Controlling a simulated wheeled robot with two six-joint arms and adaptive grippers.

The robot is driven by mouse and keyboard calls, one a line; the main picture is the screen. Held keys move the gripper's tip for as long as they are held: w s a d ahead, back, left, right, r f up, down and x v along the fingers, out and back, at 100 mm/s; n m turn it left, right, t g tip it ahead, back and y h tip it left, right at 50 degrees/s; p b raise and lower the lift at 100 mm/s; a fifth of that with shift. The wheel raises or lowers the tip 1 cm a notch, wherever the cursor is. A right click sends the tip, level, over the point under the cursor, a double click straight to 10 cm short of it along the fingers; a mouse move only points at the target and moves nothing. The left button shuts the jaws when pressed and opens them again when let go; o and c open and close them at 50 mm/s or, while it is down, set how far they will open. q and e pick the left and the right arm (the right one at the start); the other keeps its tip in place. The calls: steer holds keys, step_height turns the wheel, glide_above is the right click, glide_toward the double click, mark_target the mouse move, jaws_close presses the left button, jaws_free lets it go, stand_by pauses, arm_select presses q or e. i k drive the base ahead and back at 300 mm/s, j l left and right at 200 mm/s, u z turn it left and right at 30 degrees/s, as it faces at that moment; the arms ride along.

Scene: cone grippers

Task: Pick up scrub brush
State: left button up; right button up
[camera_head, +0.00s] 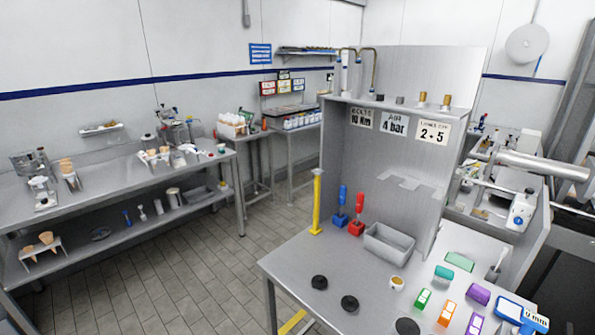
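I cannot tell for certain which thing is the scrub brush. A small upright brush-like tool with a pale handle (496,268) stands at the right side of the near metal bench (290,265). On the lower shelf of the left table, a blue-handled tool (127,218) stands upright beside a small grey tool (142,213) and a white one (158,207). These are too small to make out clearly. Neither of my grippers shows in this view.
The near bench holds black round pieces (349,303), a grey bin (389,244), red (357,221) and blue (341,212) holders, a yellow post (317,205) and several coloured blocks (479,294). A tall metal panel (400,160) stands behind. The tiled floor (180,270) between the tables is clear.

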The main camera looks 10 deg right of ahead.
mark_target(444, 273)
steer(key=z, duration=1.4)
